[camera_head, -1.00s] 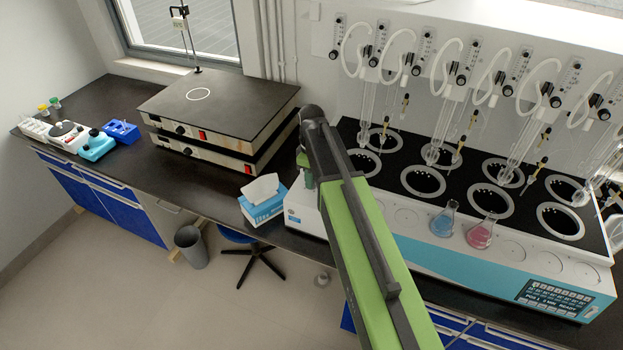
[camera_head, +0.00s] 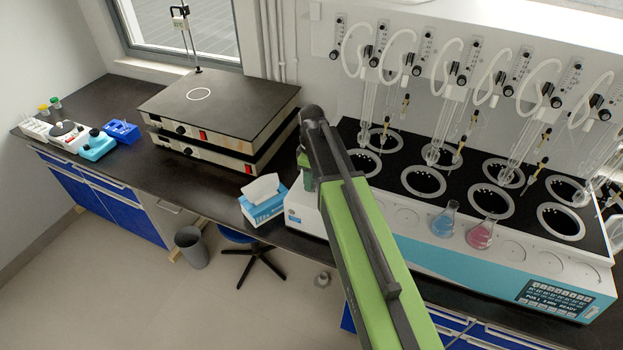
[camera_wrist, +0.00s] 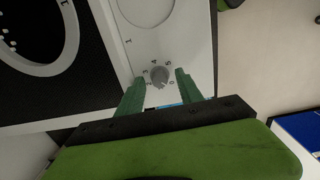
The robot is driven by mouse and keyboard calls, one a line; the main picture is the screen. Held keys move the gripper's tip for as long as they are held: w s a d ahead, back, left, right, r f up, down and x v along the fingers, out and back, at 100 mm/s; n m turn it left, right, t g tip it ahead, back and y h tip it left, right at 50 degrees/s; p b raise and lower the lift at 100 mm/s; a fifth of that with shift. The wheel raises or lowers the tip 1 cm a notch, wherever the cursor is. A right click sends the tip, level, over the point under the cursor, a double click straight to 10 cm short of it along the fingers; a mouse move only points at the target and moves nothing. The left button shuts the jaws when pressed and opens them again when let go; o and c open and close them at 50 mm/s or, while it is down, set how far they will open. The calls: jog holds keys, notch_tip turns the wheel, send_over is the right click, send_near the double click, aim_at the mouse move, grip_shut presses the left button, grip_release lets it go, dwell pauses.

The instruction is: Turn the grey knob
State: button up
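The grey knob (camera_wrist: 158,76) shows in the wrist view on the white panel of the distiller, with printed numbers around it. My gripper (camera_wrist: 160,90) is open, with one green finger to the left of the knob and one to the right. Gaps show between the fingers and the knob; I cannot tell the height of the fingertips above the panel. In the head view my arm reaches the left end of the white and blue distiller (camera_head: 470,262), and the knob is hidden there. My gripper (camera_head: 305,172) is mostly hidden behind my arm.
A blue tissue box (camera_head: 264,201) stands just left of the distiller's end. Stacked hotplates (camera_head: 215,110) are farther left. A blue flask (camera_head: 444,220) and a pink flask (camera_head: 481,234) stand on the distiller's front ledge. Glass tubes and hoses rise behind its black openings.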

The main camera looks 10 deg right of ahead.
notch_tip(320, 180, up, 18)
jog(key=p, duration=1.7)
jog(key=shift+f, duration=0.25)
jog(key=shift+f, duration=0.1)
